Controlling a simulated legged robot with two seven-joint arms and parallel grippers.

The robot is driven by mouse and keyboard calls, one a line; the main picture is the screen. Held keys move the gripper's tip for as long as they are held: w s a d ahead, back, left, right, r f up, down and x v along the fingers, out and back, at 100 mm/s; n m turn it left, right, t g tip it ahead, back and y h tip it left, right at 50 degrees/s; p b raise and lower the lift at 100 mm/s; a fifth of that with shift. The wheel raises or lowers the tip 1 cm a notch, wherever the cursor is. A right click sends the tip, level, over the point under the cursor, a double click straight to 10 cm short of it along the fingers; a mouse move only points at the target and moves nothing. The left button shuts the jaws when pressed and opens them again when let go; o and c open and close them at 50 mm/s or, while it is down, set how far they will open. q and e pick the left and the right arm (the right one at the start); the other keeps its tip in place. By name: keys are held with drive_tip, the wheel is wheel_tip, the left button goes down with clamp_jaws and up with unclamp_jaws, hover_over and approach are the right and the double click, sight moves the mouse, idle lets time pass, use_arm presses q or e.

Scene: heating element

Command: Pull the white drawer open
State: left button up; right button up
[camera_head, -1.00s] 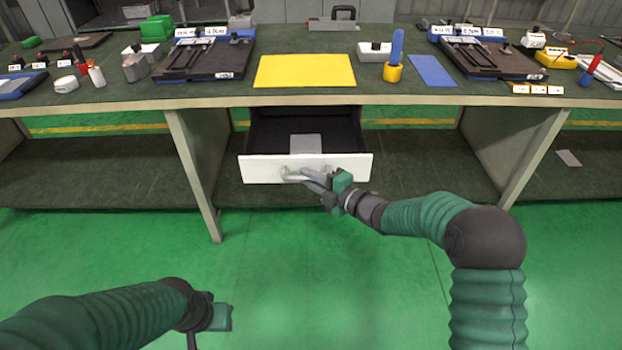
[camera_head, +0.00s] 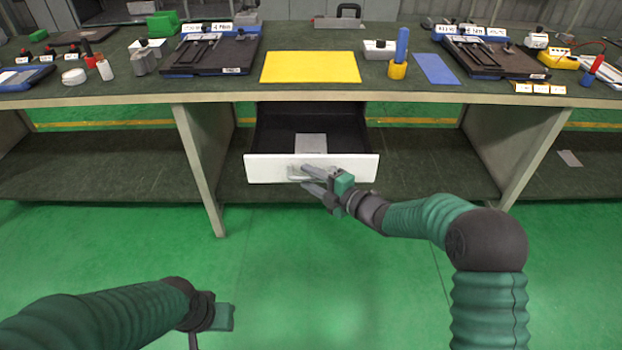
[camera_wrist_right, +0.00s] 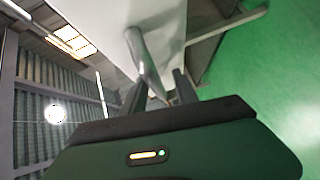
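The white drawer (camera_head: 265,168) under the workbench stands open in the head view, its dark inside visible with a light grey flat piece (camera_head: 311,143) in it. Its grey bar handle (camera_head: 294,174) is on the front face. My right gripper (camera_head: 309,179) is at the handle, its two fingers spread apart. In the right wrist view the handle (camera_wrist_right: 146,58) comes down to the open fingers (camera_wrist_right: 160,90); whether it touches a finger I cannot tell. My left gripper (camera_head: 222,318) is low at the bottom left, away from the drawer, its fingers mostly hidden.
The bench top (camera_head: 215,88) holds a yellow mat (camera_head: 310,68), a blue mat (camera_head: 437,69), a blue-handled tool in a yellow holder (camera_head: 399,55) and dark devices. Bench legs (camera_head: 199,170) stand either side of the drawer. The green floor in front is clear.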

drive_tip(key=shift+d+r, duration=0.1)
drive_tip(key=shift+d, duration=0.2)
drive_tip(key=p+v, duration=0.3)
drive_tip(key=v, duration=1.3)
drive_tip(key=shift+s, duration=0.3)
drive_tip(key=shift+d, duration=0.1)
